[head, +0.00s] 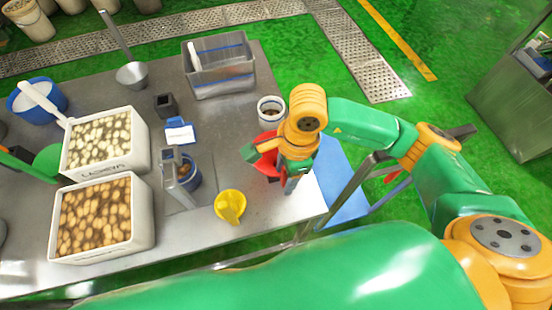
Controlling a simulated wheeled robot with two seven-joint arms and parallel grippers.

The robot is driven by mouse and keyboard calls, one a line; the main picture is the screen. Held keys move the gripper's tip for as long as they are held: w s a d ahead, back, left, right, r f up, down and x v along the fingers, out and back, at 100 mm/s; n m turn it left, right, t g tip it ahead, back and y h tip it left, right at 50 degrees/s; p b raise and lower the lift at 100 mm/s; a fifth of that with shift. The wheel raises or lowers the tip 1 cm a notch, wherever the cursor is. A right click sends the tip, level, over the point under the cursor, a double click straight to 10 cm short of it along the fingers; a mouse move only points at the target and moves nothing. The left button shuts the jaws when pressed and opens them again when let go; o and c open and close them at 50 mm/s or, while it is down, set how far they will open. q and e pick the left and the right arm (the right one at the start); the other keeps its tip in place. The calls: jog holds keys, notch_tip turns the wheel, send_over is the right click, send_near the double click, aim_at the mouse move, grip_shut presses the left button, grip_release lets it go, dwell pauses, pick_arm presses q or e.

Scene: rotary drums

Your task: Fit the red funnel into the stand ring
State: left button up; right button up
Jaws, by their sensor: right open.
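The red funnel (264,160) is at the right part of the steel table, partly hidden behind my right gripper. My right gripper (289,184) is open and points down beside the funnel, near the table's right edge. Whether its fingers touch or straddle the funnel cannot be told. A grey stand (171,163) with a flat base is left of the funnel, at the table's middle. The stand's ring is not clearly visible from here. My left gripper is not in view.
A yellow scoop-like piece (230,206) lies between stand and funnel, near the front edge. A white cup (271,109) is behind the funnel.

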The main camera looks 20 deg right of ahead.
grip_shut()
dwell(1.4)
